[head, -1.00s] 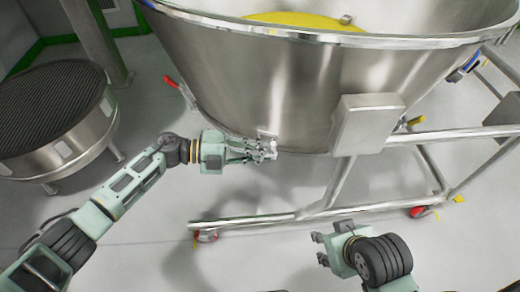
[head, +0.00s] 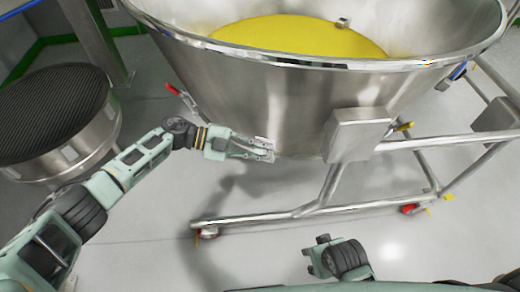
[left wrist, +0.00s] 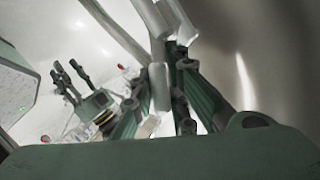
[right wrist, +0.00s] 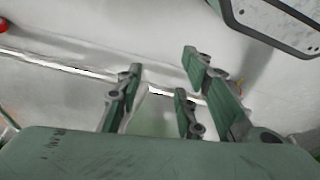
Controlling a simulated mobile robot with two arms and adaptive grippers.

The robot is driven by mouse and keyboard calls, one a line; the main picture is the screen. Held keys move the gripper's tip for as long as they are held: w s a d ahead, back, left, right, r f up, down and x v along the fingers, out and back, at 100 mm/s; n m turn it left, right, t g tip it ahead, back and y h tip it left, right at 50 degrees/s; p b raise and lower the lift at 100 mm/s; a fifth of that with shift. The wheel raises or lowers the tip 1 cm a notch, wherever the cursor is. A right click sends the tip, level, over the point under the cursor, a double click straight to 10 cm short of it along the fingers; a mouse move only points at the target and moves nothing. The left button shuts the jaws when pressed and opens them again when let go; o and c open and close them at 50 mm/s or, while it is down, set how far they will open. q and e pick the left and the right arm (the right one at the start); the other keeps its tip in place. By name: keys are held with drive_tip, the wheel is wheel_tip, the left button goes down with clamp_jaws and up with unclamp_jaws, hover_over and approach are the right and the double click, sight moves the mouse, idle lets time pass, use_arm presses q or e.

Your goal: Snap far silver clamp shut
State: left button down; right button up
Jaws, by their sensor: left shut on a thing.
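A silver clamp (head: 266,142) sits low on the near side of the big steel bowl (head: 270,95). My left gripper (head: 260,151) is at this clamp, shut on a silver part of it, and its fingers partly hide it. In the left wrist view, a silver bar (left wrist: 159,87) stands between the fingers, close to the bowl's shiny wall. I cannot tell whether the clamp is latched. My right gripper (head: 312,257) is low in front of the bowl's frame. In the right wrist view its fingers (right wrist: 158,100) are apart with nothing held between them.
A tubular steel frame (head: 290,217) on red-marked castors carries the bowl, with a square steel box (head: 357,134) on its side. Yellow material (head: 300,36) lies in the bowl. A round steel vessel with a dark ribbed top (head: 55,115) stands at left. Floor between is clear.

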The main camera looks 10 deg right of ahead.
use_arm(q)
drive_tip(key=shift+f+n, duration=0.15)
drive_tip(key=shift+n, duration=0.25)
drive_tip(key=shift+w+n+g+y, duration=0.25)
drive_tip(key=shift+n+g+y, duration=0.05)
drive_tip(key=shift+g, duration=0.1)
use_arm(e)
drive_tip(key=shift+s+f, duration=0.15)
drive_tip(key=shift+f, duration=0.4)
drive_tip(key=shift+s+f, duration=0.15)
drive_tip(key=shift+f, duration=0.35)
use_arm(q)
drive_tip(key=c, duration=1.8)
unclamp_jaws()
drive_tip(key=shift+r, duration=0.2)
drive_tip(key=shift+o, duration=0.4)
drive_tip(key=shift+w+d+r, duration=0.1)
drive_tip(key=shift+r, duration=0.05)
